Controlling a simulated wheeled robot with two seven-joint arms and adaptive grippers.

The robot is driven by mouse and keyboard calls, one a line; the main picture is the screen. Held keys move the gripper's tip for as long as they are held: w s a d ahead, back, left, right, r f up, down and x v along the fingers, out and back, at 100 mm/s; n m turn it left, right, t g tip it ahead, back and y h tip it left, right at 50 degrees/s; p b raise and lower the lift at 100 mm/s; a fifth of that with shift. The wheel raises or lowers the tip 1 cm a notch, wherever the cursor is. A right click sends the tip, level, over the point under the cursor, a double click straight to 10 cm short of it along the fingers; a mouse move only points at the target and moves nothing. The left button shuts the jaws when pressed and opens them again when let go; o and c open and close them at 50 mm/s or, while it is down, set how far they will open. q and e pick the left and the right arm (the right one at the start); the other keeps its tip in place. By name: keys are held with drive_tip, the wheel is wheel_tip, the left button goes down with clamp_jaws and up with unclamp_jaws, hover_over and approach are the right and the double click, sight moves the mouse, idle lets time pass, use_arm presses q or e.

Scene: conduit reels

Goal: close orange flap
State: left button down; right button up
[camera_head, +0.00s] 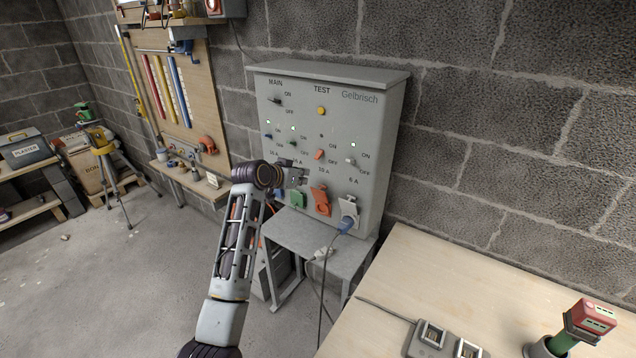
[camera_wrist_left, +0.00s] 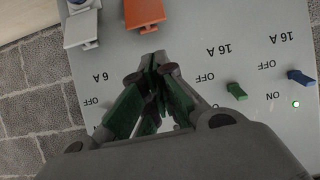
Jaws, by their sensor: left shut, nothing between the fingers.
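The orange flap (camera_head: 320,202) is on the lower part of the grey panel (camera_head: 345,110), between a green flap (camera_head: 297,199) and a white socket (camera_head: 348,207). It appears to stand out from the panel, open. In the left wrist view the orange flap (camera_wrist_left: 144,12) is at the top, just beyond my fingertips. My left gripper (camera_head: 303,174) is shut and empty in front of the panel, up and left of the orange flap. In the left wrist view its fingertips (camera_wrist_left: 152,62) are together; I cannot tell whether they touch the flap. My right gripper is not in view.
Switches, including an orange one (camera_head: 319,154), are above the sockets. A grey stand (camera_head: 310,240) is below. A wooden table (camera_head: 450,285) with devices is at the right.

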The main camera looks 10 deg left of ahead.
sight(322, 192)
use_arm(q)
drive_tip(key=shift+s+d+f+m+g, duration=0.15)
drive_tip(key=shift+s+f+m+g, duration=0.2)
drive_tip(key=shift+f+m, duration=0.1)
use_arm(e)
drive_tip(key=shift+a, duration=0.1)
use_arm(q)
drive_tip(key=shift+w, duration=0.1)
drive_tip(key=shift+p+x, duration=0.3)
drive_tip(key=shift+x, duration=3.85)
drive_tip(key=shift+w+d+f, duration=0.2)
drive_tip(key=shift+w+f, duration=0.25)
drive_tip(key=shift+w, duration=0.05)
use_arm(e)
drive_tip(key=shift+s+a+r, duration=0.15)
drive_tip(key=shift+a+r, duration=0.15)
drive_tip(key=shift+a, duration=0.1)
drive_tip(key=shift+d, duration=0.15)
